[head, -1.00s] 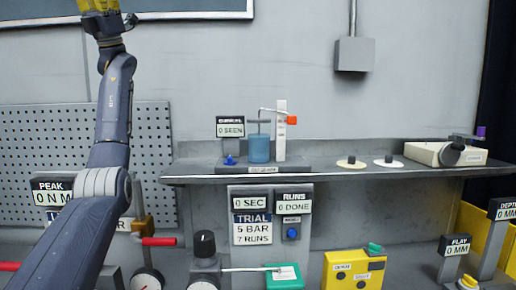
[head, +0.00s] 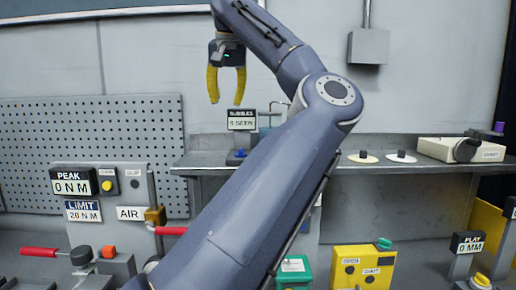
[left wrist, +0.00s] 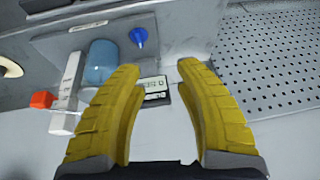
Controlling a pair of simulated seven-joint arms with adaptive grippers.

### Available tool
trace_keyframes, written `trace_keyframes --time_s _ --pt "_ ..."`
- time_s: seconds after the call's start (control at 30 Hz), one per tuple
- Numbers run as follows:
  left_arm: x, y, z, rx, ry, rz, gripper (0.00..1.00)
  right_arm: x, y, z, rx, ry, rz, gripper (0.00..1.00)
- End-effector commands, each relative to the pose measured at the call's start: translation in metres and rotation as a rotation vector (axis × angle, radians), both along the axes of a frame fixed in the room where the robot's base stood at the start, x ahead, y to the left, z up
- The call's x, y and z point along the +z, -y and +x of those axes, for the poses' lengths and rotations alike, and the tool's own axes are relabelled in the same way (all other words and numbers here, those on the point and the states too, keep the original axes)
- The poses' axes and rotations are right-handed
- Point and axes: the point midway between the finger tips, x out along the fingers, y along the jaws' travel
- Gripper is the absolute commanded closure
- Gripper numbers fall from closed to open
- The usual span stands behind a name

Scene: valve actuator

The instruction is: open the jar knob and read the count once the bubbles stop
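My left gripper (head: 226,101) is open and empty, fingers pointing down above the shelf near the bubble counter (head: 242,121). In the left wrist view, the counter shows between the open yellow fingers (left wrist: 159,67), apart from them. The counter's digit is hard to read now. The small blue knob (head: 237,156) sits on the shelf unit below the counter; it also shows in the left wrist view (left wrist: 138,36). The blue jar (left wrist: 101,62) stands beside the knob; in the head view my arm hides most of it. My right gripper is out of view.
A white upright with a red-orange block (left wrist: 42,99) stands beside the jar. Two discs (head: 401,156) and a beige device (head: 450,150) lie further right on the shelf. The peak panel (head: 75,181) stands left; a yellow box (head: 362,266) sits below the shelf.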

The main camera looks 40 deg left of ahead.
Motion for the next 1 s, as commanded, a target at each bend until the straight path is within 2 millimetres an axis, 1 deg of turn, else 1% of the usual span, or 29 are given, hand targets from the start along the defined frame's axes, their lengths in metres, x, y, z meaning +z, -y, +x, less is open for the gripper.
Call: trace_keyframes --time_s 0.03,0.13,0.27,0.37,0.8,1.0 --pt "-0.001 0.007 0.007 0.0 0.033 -0.023 0.66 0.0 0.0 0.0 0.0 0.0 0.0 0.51" --pt "-0.003 0.015 0.016 0.001 0.069 -0.052 0.66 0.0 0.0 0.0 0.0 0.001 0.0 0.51" --pt "-0.01 0.015 0.021 0.003 0.081 -0.063 0.66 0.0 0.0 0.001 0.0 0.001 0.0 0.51" --pt "-0.022 0.011 0.024 0.005 0.077 -0.063 0.66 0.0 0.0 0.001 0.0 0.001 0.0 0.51" --pt "-0.096 -0.011 0.044 0.004 0.075 -0.06 0.66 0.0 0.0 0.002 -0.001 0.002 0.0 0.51" --pt "-0.126 -0.02 0.053 0.004 0.076 -0.059 0.66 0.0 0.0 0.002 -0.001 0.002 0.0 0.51"
